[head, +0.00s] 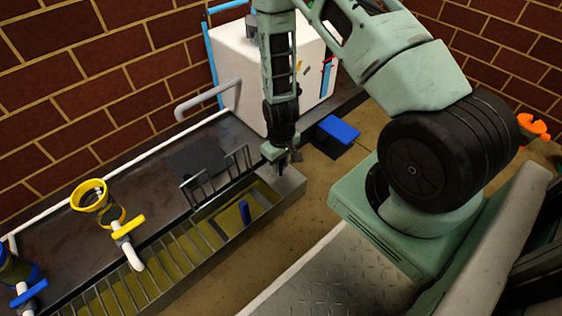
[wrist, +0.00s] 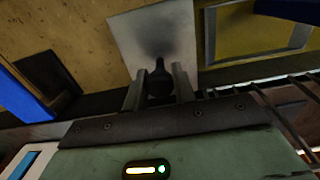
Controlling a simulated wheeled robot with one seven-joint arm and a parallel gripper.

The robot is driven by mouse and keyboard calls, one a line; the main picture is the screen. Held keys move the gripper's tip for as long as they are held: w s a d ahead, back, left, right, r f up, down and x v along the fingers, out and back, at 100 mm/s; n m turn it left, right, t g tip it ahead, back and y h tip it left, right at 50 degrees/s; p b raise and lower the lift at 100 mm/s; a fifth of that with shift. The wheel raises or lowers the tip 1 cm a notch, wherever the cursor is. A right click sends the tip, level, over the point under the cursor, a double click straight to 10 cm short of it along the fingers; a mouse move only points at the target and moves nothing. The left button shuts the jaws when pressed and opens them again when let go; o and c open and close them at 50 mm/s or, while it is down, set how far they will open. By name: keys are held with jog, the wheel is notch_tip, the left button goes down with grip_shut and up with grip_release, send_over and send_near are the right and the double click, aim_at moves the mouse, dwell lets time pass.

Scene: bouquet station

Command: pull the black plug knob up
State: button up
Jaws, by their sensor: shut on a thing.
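The black plug knob (wrist: 160,82) stands between the two fingers of my gripper (wrist: 160,92) in the wrist view. My gripper is shut on it, with one finger on each side. A pale metal plate (wrist: 128,38) lies beyond the knob, with a dark shadow on it. In the head view my gripper (head: 281,166) points down over the grey end (head: 291,187) of the long metal trough. There the knob is too small and dark to make out clearly. I cannot tell whether the knob is raised from its seat.
The trough has several slats (head: 150,262) and a small blue upright piece (head: 245,212). Wire racks (head: 197,190) stand close left of my gripper. A blue box (head: 338,130) and a white cabinet (head: 255,75) are behind. A yellow funnel (head: 90,188) and valve handle (head: 128,226) stand left.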

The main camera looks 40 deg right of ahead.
aim_at(281, 162)
jog(key=shift+r+p, duration=1.15)
jog(key=shift+r, duration=0.15)
jog(key=o, duration=0.8)
jog(key=shift+f, duration=0.15)
notch_tip(281, 162, up, 9)
jog(key=p, duration=0.8)
